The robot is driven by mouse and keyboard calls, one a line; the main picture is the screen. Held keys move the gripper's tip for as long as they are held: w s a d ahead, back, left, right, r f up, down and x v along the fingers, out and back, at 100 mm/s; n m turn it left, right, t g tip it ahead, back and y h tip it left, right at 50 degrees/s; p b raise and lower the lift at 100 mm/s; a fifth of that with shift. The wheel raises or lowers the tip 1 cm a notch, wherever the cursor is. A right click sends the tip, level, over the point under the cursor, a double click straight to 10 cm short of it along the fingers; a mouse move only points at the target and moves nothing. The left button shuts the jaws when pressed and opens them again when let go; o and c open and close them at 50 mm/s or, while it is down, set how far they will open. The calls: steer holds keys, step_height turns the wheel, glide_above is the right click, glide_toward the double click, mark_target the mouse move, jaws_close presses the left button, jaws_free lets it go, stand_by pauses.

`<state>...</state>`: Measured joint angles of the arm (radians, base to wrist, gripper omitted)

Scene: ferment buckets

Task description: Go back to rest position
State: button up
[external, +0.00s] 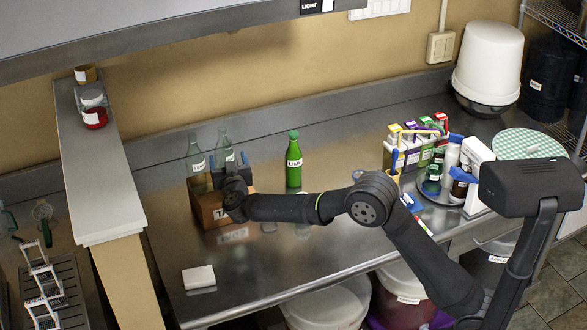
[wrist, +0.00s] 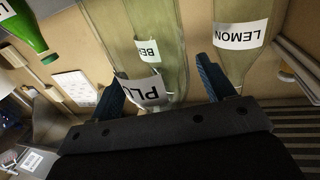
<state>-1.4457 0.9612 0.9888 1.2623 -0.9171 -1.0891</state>
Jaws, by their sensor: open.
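My gripper (external: 229,160) is over the left part of the steel counter, by a brown box (external: 208,211) and two clear bottles. Its dark blue fingers (wrist: 160,85) are spread apart in the wrist view. Between them shows a clear bottle labelled "PLU", partly cut off (wrist: 140,90), with a label starting "BE" (wrist: 150,50) behind it. I cannot tell whether the fingers touch glass. A clear bottle labelled LEMON (wrist: 235,60) is beside the right finger. My arm reaches leftward, low across the counter.
A green LIME bottle (external: 294,165) stands right of my gripper. A turntable with several bottles (external: 436,185) and coloured-topped cartons (external: 400,150) are farther right. A white block (external: 198,278) lies at the front left. A raised steel shelf (external: 105,190) borders the left. The front middle is clear.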

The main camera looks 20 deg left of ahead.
steer(key=r, duration=0.1)
steer(key=d+r, duration=0.1)
steer(key=w+r, duration=0.1)
steer(key=r, duration=0.1)
steer(key=shift+d, duration=0.3)
steer(key=shift+w+d+r, duration=0.2)
steer(key=shift+w+d, duration=0.05)
